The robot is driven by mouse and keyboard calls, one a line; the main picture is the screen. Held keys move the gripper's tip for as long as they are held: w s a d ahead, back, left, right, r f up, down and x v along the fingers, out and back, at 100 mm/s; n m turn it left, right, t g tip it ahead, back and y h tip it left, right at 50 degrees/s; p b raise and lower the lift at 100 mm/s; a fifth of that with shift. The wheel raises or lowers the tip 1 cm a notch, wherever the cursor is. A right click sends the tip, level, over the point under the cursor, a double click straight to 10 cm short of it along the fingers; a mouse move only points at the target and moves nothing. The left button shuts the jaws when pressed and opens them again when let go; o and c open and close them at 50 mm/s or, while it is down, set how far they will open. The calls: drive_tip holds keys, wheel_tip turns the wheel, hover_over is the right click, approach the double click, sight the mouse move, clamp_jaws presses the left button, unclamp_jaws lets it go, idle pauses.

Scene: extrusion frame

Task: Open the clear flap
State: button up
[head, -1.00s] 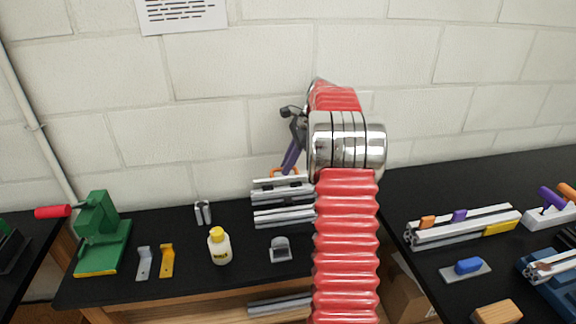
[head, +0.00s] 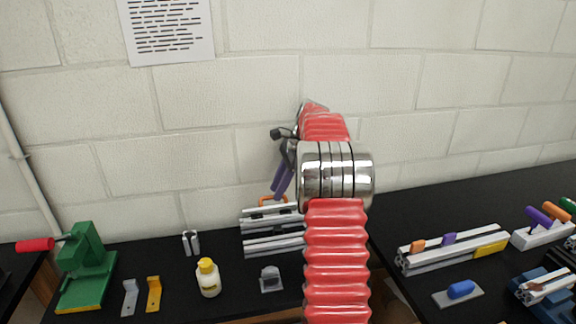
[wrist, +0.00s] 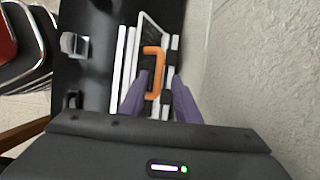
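An orange handle (wrist: 153,72) stands over the grey extrusion frame (wrist: 122,65) in the wrist view. A thin pale-edged panel (wrist: 155,28) beside the handle looks like the clear flap; it is hard to make out. My gripper (wrist: 161,77) is open, its two purple fingers apart with the handle in the gap between them. I cannot tell whether either finger touches it. In the head view the gripper (head: 281,180) points down just above the orange handle (head: 273,200) at the back of the frame (head: 272,242). My red arm hides the frame's right side.
The wall (head: 230,120) rises close behind the frame. A grey clip-like part (head: 271,279), a yellow-capped bottle (head: 208,278) and a green press (head: 86,268) stand on the black bench to the left. Another bench with extrusions (head: 455,250) is at the right.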

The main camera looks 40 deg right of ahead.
drive_tip(key=v, duration=1.1)
drive_tip(key=shift+r, duration=0.3)
drive_tip(key=shift+d, duration=0.1)
drive_tip(key=shift+a+r, duration=0.1)
drive_tip(key=shift+a, duration=0.2)
drive_tip(key=c, duration=0.3)
drive_tip(key=a+r+n, duration=0.1)
drive_tip(key=a, duration=0.3)
drive_tip(key=a+r+n, duration=0.2)
drive_tip(key=a, duration=0.3)
drive_tip(key=a+r+n+h, duration=0.1)
drive_tip(key=a+n, duration=0.1)
drive_tip(key=a, duration=0.2)
drive_tip(key=shift+a+r, duration=0.3)
drive_tip(key=shift+a, duration=0.05)
clamp_jaws()
drive_tip(key=s+a+n+h, duration=0.1)
drive_tip(key=s+a+n, duration=0.45)
drive_tip(key=a, duration=0.75)
drive_tip(key=s+a+f+n+t, duration=0.1)
drive_tip(key=s+a+f+n, duration=0.4)
drive_tip(key=s, duration=0.4)
drive_tip(key=s+a+f+n+t+h, duration=0.1)
drive_tip(key=s+a+f+n, duration=0.4)
drive_tip(key=s+a+n, duration=0.3)
drive_tip(key=shift+s+a+f+t+h, duration=0.2)
drive_tip(key=shift+s+a+t+h, duration=0.15)
drive_tip(key=shift+s+a, duration=0.55)
